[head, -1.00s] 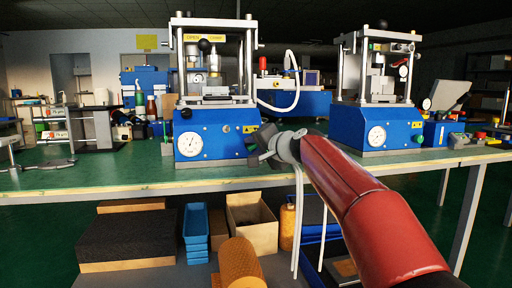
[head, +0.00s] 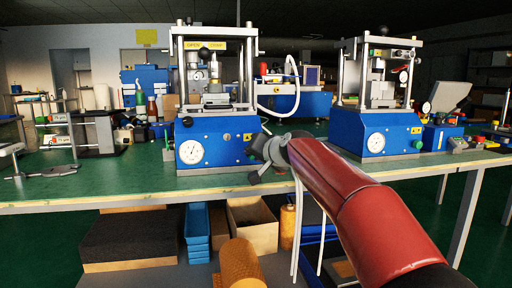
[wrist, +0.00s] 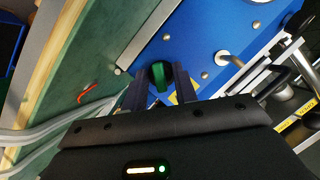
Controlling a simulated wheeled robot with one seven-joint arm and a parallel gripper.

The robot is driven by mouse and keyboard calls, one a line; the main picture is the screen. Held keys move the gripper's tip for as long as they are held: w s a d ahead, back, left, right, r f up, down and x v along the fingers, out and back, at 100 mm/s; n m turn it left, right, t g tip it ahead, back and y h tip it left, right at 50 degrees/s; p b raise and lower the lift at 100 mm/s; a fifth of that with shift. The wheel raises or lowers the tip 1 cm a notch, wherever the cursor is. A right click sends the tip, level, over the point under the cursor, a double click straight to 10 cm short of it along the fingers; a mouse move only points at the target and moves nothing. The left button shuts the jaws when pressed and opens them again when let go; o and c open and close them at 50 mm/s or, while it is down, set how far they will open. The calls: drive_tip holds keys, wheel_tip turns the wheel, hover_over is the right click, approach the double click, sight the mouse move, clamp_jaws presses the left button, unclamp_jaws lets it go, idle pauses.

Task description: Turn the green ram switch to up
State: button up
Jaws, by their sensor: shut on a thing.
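The green ram switch (wrist: 160,74) shows in the wrist view on the blue front panel of a press (wrist: 205,50). My gripper (wrist: 157,88) has one dark finger on each side of the switch and is shut on it. The switch's exact angle is hard to read between the fingers. In the head view my gripper (head: 262,148) is at the right end of the left press's blue base (head: 215,140). The switch itself is hidden there behind the gripper.
A pressure gauge (head: 190,152) sits on the left press's front. A second blue press (head: 375,132) stands to the right, with green bench (head: 300,168) between. Pale hoses hang below my arm. In the wrist view a small red item (wrist: 88,91) lies on the bench.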

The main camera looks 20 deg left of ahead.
drive_tip(key=n+h+p, duration=0.1)
drive_tip(key=n+p, duration=0.2)
drive_tip(key=shift+a+r+t+h, duration=0.1)
drive_tip(key=shift+r+t+h, duration=0.2)
drive_tip(key=shift+h, duration=0.1)
drive_tip(key=shift+f+n+t+h+p, duration=0.2)
drive_tip(key=shift+n+t+h+p, duration=0.3)
drive_tip(key=shift+n+p, duration=0.4)
drive_tip(key=o, duration=0.6)
drive_tip(key=b+v, duration=0.1)
drive_tip(key=v, duration=0.6)
drive_tip(key=shift+s+r, duration=0.25)
drive_tip(key=shift+s, duration=0.1)
